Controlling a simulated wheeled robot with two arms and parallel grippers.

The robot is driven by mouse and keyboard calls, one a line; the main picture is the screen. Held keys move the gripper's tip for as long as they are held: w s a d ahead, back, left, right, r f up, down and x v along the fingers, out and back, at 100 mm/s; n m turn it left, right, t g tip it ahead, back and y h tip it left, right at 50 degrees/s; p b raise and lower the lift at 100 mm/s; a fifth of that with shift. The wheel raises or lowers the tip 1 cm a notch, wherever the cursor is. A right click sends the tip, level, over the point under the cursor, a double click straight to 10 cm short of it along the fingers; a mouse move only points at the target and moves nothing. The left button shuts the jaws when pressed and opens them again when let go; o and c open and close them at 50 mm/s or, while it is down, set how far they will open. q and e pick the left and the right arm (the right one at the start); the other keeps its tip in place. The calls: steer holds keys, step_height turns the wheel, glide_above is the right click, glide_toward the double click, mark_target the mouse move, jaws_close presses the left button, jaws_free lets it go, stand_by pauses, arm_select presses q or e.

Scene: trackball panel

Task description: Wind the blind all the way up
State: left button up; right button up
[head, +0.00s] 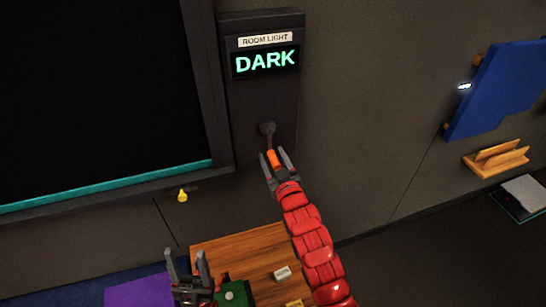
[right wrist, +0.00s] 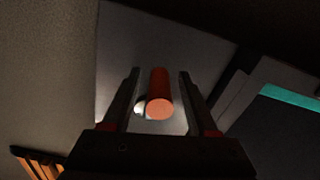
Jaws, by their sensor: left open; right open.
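The blind (head: 90,90) appears as a black surface in a dark frame at the left of the head view, with a teal bar (head: 110,185) along its bottom. Right of it, a grey crank (head: 267,129) with an orange handle (head: 273,160) sits on a dark wall panel. My right gripper (head: 274,154) is open around the handle. In the right wrist view the handle (right wrist: 160,95) stands between the two fingers, with gaps on both sides. My left gripper (head: 187,258) is open and empty at the lower left, above the table area.
A display above the crank reads DARK (head: 265,61), under a ROOM LIGHT label. A yellow knob (head: 182,195) sits below the frame. A wooden table (head: 245,249) with small items is below. A blue panel (head: 497,88) and wooden holder (head: 497,158) are at the right.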

jaws_close()
stand_by(1.4)
